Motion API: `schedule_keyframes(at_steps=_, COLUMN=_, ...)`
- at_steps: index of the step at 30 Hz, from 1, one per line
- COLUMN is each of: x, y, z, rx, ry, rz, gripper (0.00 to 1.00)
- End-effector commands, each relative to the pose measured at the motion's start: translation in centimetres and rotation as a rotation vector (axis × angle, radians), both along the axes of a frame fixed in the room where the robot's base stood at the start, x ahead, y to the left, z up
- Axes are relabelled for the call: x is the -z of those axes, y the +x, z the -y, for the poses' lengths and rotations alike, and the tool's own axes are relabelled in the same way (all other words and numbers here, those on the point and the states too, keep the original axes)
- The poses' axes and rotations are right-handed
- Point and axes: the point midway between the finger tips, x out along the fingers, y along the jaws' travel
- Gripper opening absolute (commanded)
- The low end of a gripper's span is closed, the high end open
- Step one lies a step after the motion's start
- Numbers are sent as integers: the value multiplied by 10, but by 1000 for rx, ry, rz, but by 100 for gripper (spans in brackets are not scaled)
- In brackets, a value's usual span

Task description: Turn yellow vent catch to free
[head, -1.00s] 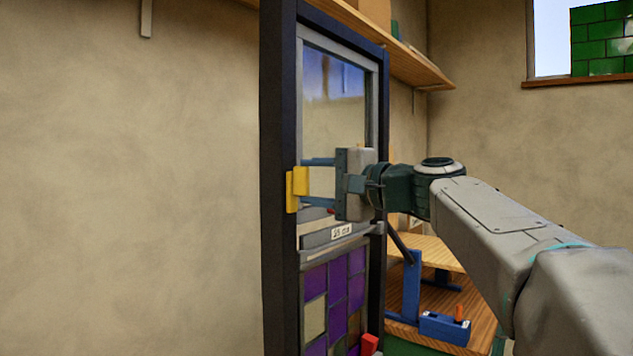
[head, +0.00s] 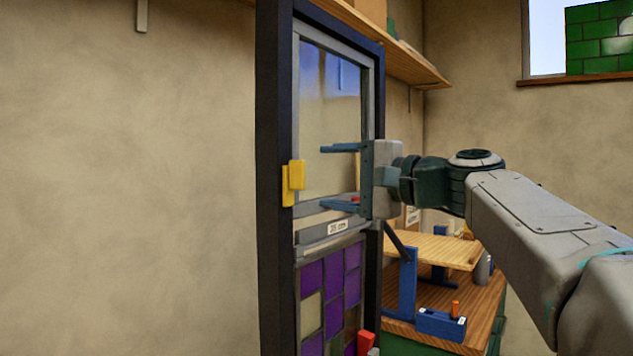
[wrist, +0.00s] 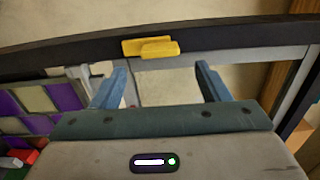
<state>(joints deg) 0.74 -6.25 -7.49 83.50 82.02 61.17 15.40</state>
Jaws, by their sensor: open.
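The yellow vent catch (head: 293,183) sits on the left side of the dark frame, beside the glass pane. It stands upright in the head view, its two yellow parts overlapping, one slightly higher. In the wrist view the catch (wrist: 150,47) lies ahead, beyond my fingertips. My gripper (head: 325,177) is open and empty, to the right of the catch with a clear gap between. Its two blue fingers, one above the other, point left toward the catch. In the wrist view my gripper (wrist: 161,80) shows its fingers spread, with nothing between them.
The framed panel (head: 268,250) has a clear pane above and purple leaded squares (head: 312,277) below. A wooden bench (head: 470,310) with a blue stand (head: 408,285) is behind at right. A shelf (head: 410,68) runs above. Bare wall lies left of the frame.

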Motion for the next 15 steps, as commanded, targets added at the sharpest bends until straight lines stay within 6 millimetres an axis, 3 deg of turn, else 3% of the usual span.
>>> schedule_keyframes(at_steps=7, x=1, y=-35, z=44, rx=2, ry=1, rz=0, gripper=69)
schedule_keyframes(at_steps=15, x=1, y=-54, z=67, rx=-2, ry=0, rz=-2, gripper=69)
